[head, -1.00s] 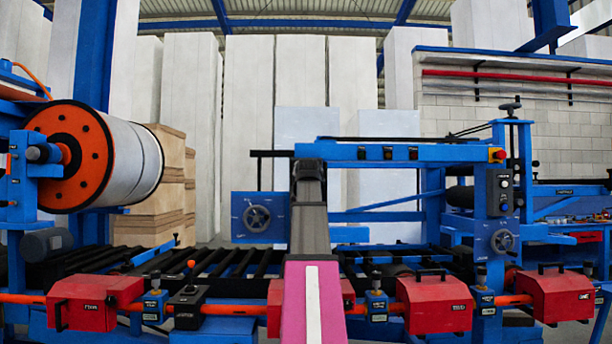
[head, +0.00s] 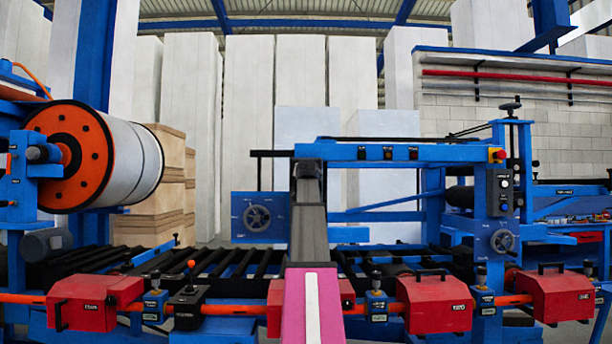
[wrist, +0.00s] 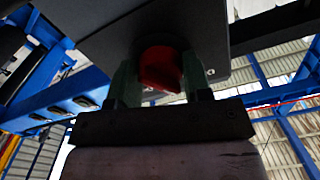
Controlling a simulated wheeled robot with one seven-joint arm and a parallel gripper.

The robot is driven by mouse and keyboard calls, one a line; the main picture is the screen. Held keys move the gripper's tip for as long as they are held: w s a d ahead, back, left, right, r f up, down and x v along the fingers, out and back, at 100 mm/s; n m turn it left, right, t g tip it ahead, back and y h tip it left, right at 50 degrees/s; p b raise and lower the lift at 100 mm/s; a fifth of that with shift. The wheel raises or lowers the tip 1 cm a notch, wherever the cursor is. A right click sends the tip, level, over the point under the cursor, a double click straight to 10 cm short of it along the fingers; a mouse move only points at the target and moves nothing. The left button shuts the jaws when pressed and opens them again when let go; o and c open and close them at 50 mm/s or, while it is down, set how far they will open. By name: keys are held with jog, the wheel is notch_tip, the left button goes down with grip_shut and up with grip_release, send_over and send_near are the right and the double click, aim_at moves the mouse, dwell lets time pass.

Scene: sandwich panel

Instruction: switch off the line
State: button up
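A red knob (wrist: 160,66) sits on a dark grey housing (wrist: 225,50) in the wrist view. My gripper (wrist: 160,85) has one greenish finger on each side of the knob. The fingers stand apart with the knob filling the gap, and they look shut on it; the exact contact is in shadow. In the head view my arm reaches forward to the left end of the blue crossbeam (head: 400,153), and it hides the knob and my fingers.
The crossbeam carries several small buttons. A grey control box (head: 500,193) and a red button on yellow (head: 498,155) are at its right end. Red boxes (head: 95,303) and an orange-tipped lever (head: 189,290) line the front, before the black rollers (head: 215,262). A large roll (head: 125,155) stands left.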

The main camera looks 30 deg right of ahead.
jog(key=shift+c, duration=0.6)
jog(key=shift+n, duration=1.6)
jog(key=o, duration=0.9)
jog(key=shift+o, duration=0.2)
jog(key=shift+s, duration=0.15)
jog(key=v, duration=1)
jog(key=shift+s+a, duration=0.2)
jog(key=shift+a, duration=0.05)
jog(key=shift+f, duration=0.1)
